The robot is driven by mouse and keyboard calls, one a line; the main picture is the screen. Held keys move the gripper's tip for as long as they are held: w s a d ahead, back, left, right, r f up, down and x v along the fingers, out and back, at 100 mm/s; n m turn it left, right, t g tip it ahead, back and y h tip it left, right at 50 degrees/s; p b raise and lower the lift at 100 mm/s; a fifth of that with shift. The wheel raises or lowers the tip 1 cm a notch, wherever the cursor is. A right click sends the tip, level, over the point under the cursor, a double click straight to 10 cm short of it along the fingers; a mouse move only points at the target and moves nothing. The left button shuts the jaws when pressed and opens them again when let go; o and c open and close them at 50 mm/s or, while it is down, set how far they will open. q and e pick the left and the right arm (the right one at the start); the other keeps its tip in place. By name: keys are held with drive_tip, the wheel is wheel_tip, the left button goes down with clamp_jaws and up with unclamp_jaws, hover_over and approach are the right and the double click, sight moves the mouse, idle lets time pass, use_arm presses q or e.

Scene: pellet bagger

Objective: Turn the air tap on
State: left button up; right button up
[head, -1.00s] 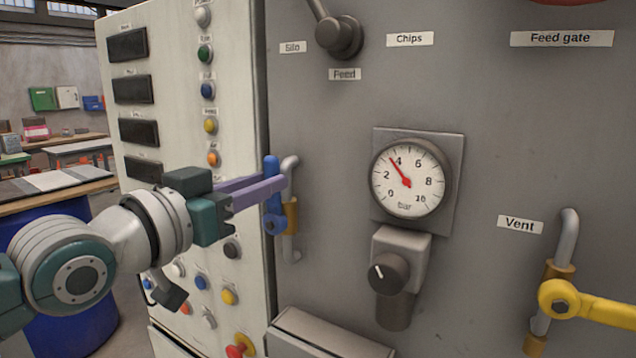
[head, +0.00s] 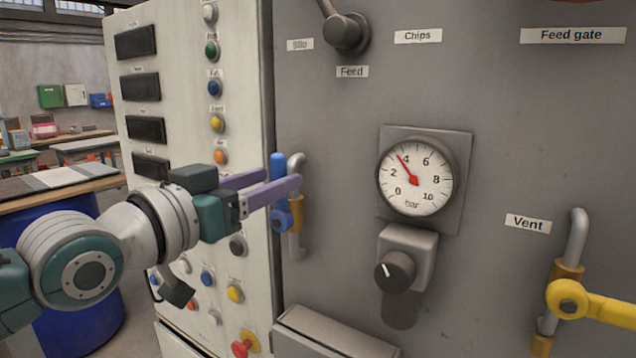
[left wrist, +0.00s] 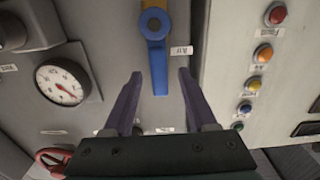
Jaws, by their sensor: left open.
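The air tap has a blue lever (head: 278,166) that stands upright in the head view, with its pivot on a brass-coloured valve body on a grey pipe (head: 296,162). In the left wrist view the blue lever (left wrist: 158,70) hangs downward from its pivot, beside a label reading Air (left wrist: 181,50). My left gripper (head: 282,177) is open, with its purple fingers on either side of the lever's free end. In the left wrist view the gripper (left wrist: 158,74) has a gap on each side of the lever. My right gripper is out of view.
A pressure gauge (head: 415,175) reads a little under 4 bar, above a black knob (head: 394,271). A yellow Vent lever (head: 600,306) lies to the right. A pale button panel (head: 180,80) stands close at the left, and a ledge (head: 330,335) juts out below.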

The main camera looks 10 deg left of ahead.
use_arm(q)
drive_tip(key=v, duration=1)
drive_tip(key=shift+b, duration=0.4)
drive_tip(key=shift+w, duration=0.1)
drive_tip(key=s+d+f+g+y, duration=0.3)
drive_tip(key=s+f+g, duration=0.4)
drive_tip(key=f, duration=0.4)
drive_tip(key=s+a+f+n+g+y, duration=0.1)
drive_tip(key=s+f+g, duration=0.2)
drive_tip(key=s, duration=0.5)
drive_tip(key=s+a+f+n+g+y, duration=0.1)
drive_tip(key=s+f+g+y, duration=0.15)
drive_tip(key=s, duration=0.55)
wheel_tip(320, 180, up, 34)
drive_tip(key=p, duration=3.4)
drive_tip(key=shift+s+g, duration=0.35)
drive_tip(key=shift+g, duration=0.1)
